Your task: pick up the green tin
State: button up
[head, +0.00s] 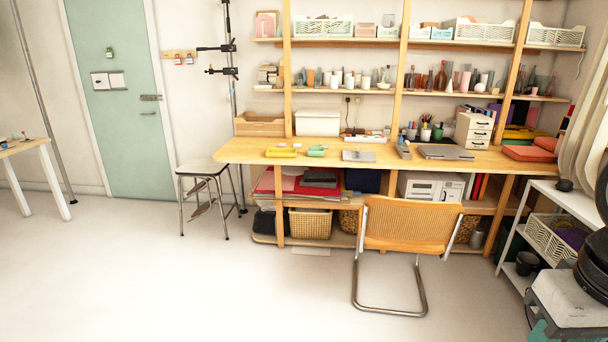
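No thing in view can be told for certain as the green tin. A small green object (317,151) lies on the wooden desk (238,151), just right of a yellow tray (281,152); it is too small to tell whether it is a tin. A green cup (437,133) with pens stands further right at the back of the desk. My gripper is not in view.
A cane-backed chair (411,225) stands before the desk's right half, and a stool (202,172) at its left end. A white shelf unit (518,235) and dark round items (596,262) crowd the right. The front floor is clear.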

aim_at(317, 152)
jog(key=u, duration=0.9)
jog(key=i, duration=2.05)
jog(key=u, duration=0.2)
jog(key=i, duration=1.85)
jog(key=z, duration=1.55)
jog(key=i, duration=0.95)
jog(key=z, duration=0.75)
